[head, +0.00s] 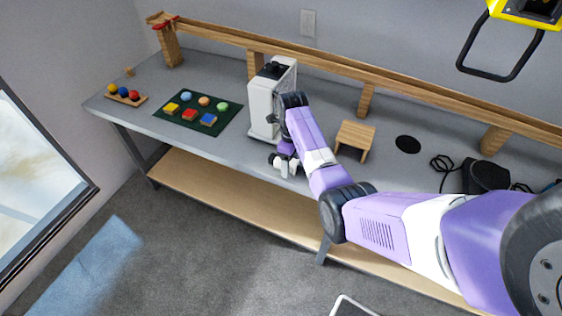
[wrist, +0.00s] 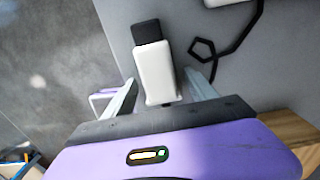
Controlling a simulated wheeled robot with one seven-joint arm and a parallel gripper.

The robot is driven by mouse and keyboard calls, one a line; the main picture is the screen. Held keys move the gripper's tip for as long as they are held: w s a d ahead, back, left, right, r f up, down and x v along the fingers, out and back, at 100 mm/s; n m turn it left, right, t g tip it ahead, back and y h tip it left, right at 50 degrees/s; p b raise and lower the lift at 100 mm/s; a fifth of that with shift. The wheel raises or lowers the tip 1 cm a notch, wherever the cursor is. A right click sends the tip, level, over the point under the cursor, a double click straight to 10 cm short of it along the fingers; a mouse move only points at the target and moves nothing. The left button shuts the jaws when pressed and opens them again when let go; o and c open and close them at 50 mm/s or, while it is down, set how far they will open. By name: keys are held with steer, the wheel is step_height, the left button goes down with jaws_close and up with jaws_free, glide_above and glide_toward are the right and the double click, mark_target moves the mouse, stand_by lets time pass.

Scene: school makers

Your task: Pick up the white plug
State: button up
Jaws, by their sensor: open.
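The white plug (wrist: 156,75) has a white body and a black end. In the wrist view it lies on the grey tabletop (wrist: 95,10), between the two fingers of my gripper (wrist: 160,80). The fingers are open, one on each side, with a visible gap to the left finger; contact on the right side is hard to tell. In the head view my gripper (head: 284,162) is low at the front edge of the workbench (head: 225,150), beside the white machine. There I cannot clearly separate the plug from my gripper.
A white machine (head: 259,108) stands just behind my gripper. A black cord (wrist: 211,47) lies right of the plug. A small wooden stand (head: 356,137) is to the right. A green mat with coloured pieces (head: 190,134) and a wooden ball holder (head: 127,100) are at left.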

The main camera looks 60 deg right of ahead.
jaws_close()
step_height(320, 180, up, 20)
steer(key=p, duration=0.5)
steer(key=shift+w, duration=0.15)
stand_by(0.7)
